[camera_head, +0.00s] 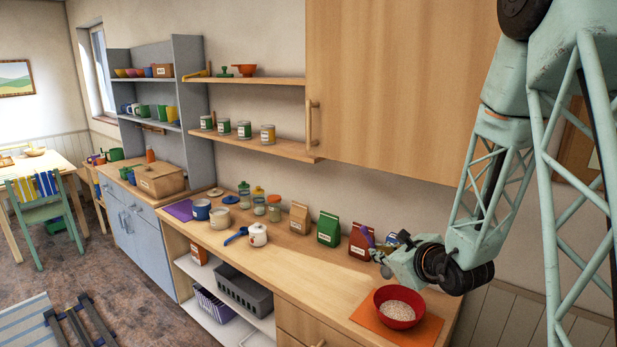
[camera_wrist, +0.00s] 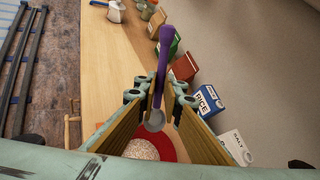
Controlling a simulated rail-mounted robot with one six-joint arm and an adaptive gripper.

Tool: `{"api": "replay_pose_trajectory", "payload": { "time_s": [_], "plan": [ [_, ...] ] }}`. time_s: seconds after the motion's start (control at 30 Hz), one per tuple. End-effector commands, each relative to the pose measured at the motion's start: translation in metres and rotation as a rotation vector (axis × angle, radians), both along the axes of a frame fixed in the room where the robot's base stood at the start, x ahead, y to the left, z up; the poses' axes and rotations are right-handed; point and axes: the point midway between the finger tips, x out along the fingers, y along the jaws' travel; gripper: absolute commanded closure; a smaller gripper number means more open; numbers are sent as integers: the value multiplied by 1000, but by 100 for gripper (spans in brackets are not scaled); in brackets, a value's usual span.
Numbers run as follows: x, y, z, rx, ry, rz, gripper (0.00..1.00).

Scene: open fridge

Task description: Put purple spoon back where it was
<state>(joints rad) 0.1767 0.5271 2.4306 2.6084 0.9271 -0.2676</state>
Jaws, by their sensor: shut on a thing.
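The purple spoon (camera_wrist: 164,50) is in my gripper (camera_wrist: 160,96), shown in the wrist view. Its purple handle points away from the wrist, and its grey bowl end (camera_wrist: 155,122) hangs between the fingers. In the head view, the purple handle (camera_head: 368,238) shows just past my gripper (camera_head: 379,256), in front of the brown bag. My gripper is shut on the spoon, above the counter. The red bowl (camera_head: 401,318) of pale grains sits on an orange mat (camera_head: 367,318) below and to the right of my gripper. It also shows beneath the spoon in the wrist view (camera_wrist: 167,143).
A brown bag (camera_head: 360,246), a green bag (camera_head: 328,230) and a tan bag (camera_head: 299,218) stand along the wall. A RICE box (camera_wrist: 208,101) and a SALT box (camera_wrist: 236,146) are close by. A white jar (camera_head: 258,236) stands farther left. The counter front (camera_head: 300,265) is clear.

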Motion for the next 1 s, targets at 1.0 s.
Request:
{"api": "replay_pose_trajectory", "payload": {
  "time_s": [1.0],
  "plan": [
    [0, 0, -2, -237, -75, 129, 100]
  ]
}}
